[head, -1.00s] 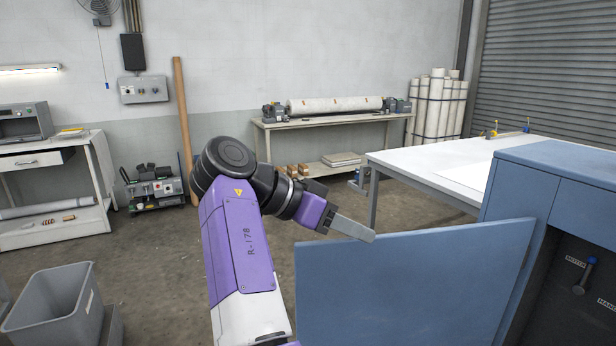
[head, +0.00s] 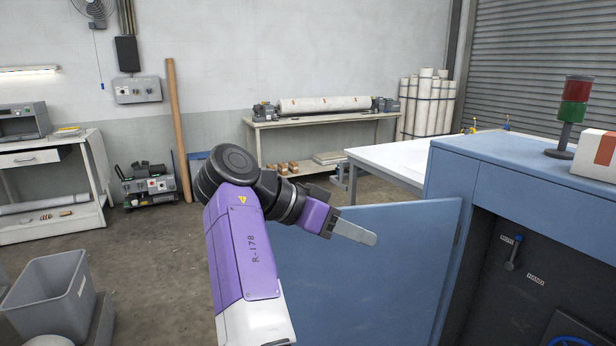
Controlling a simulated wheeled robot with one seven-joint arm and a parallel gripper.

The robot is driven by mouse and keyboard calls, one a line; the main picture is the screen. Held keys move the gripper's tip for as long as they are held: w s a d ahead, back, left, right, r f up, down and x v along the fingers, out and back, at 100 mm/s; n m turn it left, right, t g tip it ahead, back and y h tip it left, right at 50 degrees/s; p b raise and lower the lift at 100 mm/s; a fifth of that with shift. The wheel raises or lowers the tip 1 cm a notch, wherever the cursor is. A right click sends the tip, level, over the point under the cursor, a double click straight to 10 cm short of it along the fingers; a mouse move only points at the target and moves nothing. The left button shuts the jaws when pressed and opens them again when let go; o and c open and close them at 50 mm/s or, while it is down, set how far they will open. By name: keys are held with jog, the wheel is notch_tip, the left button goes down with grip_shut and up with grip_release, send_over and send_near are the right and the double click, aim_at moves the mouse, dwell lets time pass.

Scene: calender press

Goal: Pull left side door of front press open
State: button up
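The blue front press (head: 500,165) stands at the right. Its blue side door (head: 370,275) is swung out to the left from the press's left edge, showing as a wide flat panel. My gripper (head: 357,234) overlaps the upper part of the door in the head view, its grey finger pointing right and slightly down. Only one flat finger shows clearly, so its opening is hidden. I cannot tell whether it touches the door. My purple forearm covers the door's left end.
A white table (head: 385,160) stands behind the door. A signal lamp (head: 572,105) and a box (head: 597,155) sit on the press. Open floor lies left of my arm.

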jog(key=d+f+n+t+y+b, duration=0.1)
jog(key=d+f+n+t+b, duration=0.2)
jog(key=f, duration=1)
jog(key=d+f+n+b, duration=0.2)
jog(key=d+f+b, duration=0.25)
jog(key=f, duration=0.85)
jog(key=d+f+n+t+y+b, duration=0.1)
jog(key=d+f+n+t+b, duration=0.2)
jog(key=f, duration=1)
jog(key=s+d+f+n+t+y+b, duration=0.1)
jog(key=s+d+f+n+y+b, duration=0.2)
jog(key=s+f, duration=0.75)
jog(key=s+d+f+n+y+b, duration=0.15)
jog(key=s+f+b, duration=0.5)
jog(key=f, duration=0.65)
jog(key=s+a+f+t+y+b, duration=0.1)
jog(key=s+f+y+b, duration=0.15)
jog(key=s, duration=0.75)
jog(key=s+a+f+t+y+b, duration=0.15)
jog(key=s+b, duration=0.25)
jog(key=s, duration=0.5)
jog(key=s+r+m+t+b, duration=0.1)
jog(key=s+r+t+b, duration=0.1)
jog(key=s+r+b, duration=0.85)
notch_tip(320, 180, up, 28)
jog(key=s+p, duration=0.1)
jog(key=p, duration=3.2)
jog(key=shift+s+a+r, duration=0.15)
jog(key=shift+s+a, duration=0.25)
jog(key=shift+a, duration=0.05)
